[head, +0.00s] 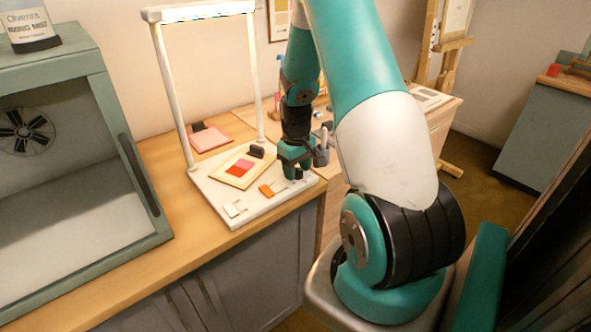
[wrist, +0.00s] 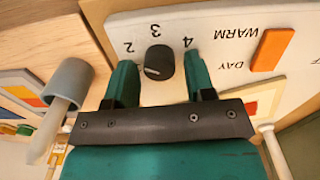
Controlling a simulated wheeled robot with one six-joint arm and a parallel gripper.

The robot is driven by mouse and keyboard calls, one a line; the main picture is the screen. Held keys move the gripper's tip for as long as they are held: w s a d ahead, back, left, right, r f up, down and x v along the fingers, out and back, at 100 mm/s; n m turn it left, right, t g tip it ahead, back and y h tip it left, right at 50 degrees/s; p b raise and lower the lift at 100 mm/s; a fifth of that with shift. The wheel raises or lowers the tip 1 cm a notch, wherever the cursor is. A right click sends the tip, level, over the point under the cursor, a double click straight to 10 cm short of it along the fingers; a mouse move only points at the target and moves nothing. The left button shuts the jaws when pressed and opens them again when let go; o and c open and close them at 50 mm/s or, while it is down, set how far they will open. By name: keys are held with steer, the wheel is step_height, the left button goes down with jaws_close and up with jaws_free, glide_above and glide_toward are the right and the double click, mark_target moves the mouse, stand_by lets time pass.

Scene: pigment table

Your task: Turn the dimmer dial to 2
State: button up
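The dimmer dial (wrist: 158,62) is a small black knob on the white stand base (wrist: 205,22), seen in the wrist view. The printed numbers 2, 3 and 4 appear upside down around it, with 2 at left, 3 above and 4 at right. A pale line marks the knob's face, but I cannot tell which number it points to. My gripper (wrist: 159,68) is open, with one teal finger on each side of the knob and apparent gaps between. In the head view my gripper (head: 292,172) is low over the base's right corner and hides the dial.
An orange slider (wrist: 272,48) labelled WARM and DAY sits beside the dial. A swatch board (head: 238,168) lies on the base under a white upright frame (head: 165,85). A grey cup-like holder (wrist: 68,82) stands nearby. A green cabinet (head: 75,65) stands at left.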

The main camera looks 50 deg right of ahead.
steer(key=shift+o, duration=0.3)
step_height(320, 180, up, 17)
steer(key=b, duration=0.1)
steer(key=shift+a+r, duration=0.15)
steer(key=shift+a, duration=0.1)
stand_by(0.5)
steer(key=a+r+n+t+y, duration=0.1)
steer(key=a+r+n, duration=0.1)
steer(key=a, duration=0.9)
steer(key=a+r+n+y, duration=0.1)
steer(key=a+n, duration=0.2)
steer(key=a, duration=0.8)
steer(key=s+a+r+n+g+y, duration=0.1)
steer(key=s+a+n, duration=0.3)
steer(key=s+a, duration=1.1)
steer(key=shift+s+a+r+y, duration=0.2)
steer(key=shift+a+r+y, duration=0.05)
steer(key=shift+a+y, duration=0.55)
